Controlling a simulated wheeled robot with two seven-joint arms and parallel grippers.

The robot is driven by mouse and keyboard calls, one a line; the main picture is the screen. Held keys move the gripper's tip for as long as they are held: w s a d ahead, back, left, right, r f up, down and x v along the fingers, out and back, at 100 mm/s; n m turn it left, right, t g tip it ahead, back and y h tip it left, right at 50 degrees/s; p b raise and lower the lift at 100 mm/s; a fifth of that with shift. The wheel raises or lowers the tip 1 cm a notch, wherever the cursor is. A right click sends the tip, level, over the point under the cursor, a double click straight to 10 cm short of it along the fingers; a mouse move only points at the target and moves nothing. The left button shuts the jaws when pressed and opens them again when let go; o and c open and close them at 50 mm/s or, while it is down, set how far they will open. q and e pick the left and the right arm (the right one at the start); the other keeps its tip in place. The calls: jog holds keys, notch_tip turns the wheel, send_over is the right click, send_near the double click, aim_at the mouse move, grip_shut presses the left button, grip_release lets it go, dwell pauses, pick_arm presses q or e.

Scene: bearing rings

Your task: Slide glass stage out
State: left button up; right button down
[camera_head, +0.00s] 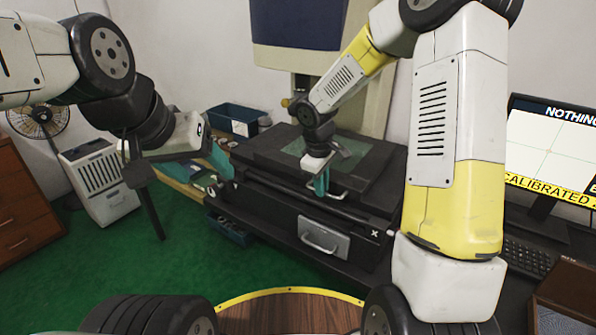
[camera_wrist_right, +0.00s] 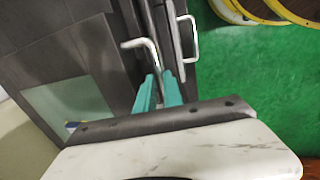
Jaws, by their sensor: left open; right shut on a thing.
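The glass stage (camera_head: 352,152) is a greenish pane set in a dark flat frame on the machine's black bed. It also shows as a pale green pane in the right wrist view (camera_wrist_right: 70,105). A light metal handle (camera_head: 339,196) sticks out at its front edge. My right gripper (camera_head: 321,185) is shut on this handle with its teal fingers, and the bent bar shows between and beyond them in the wrist view (camera_wrist_right: 150,52). My left gripper (camera_head: 192,202) is open, left of the machine, apart from the stage. Part of the glass is hidden behind my right gripper.
A drawer with a handle (camera_head: 320,240) sits below the stage. Left of the machine are a blue bin (camera_head: 233,119) and a wooden shelf with small parts (camera_head: 180,185). A monitor (camera_head: 553,150) and keyboard (camera_head: 527,258) stand at right.

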jog(key=s+d, duration=0.7)
jog(key=d, duration=0.4)
jog(key=shift+s, duration=0.4)
jog(key=c, duration=1.5)
grip_release()
jog(key=shift+s+a+r, duration=0.15)
jog(key=shift+s+r, duration=0.05)
jog(key=shift+r, duration=1.1)
jog(key=shift+s+a+r, duration=0.15)
jog(key=shift+s+r, duration=0.05)
jog(key=shift+r, duration=1.1)
jog(key=shift+s+a+r, duration=0.15)
jog(key=shift+s+r, duration=0.05)
jog(key=shift+r, duration=1.1)
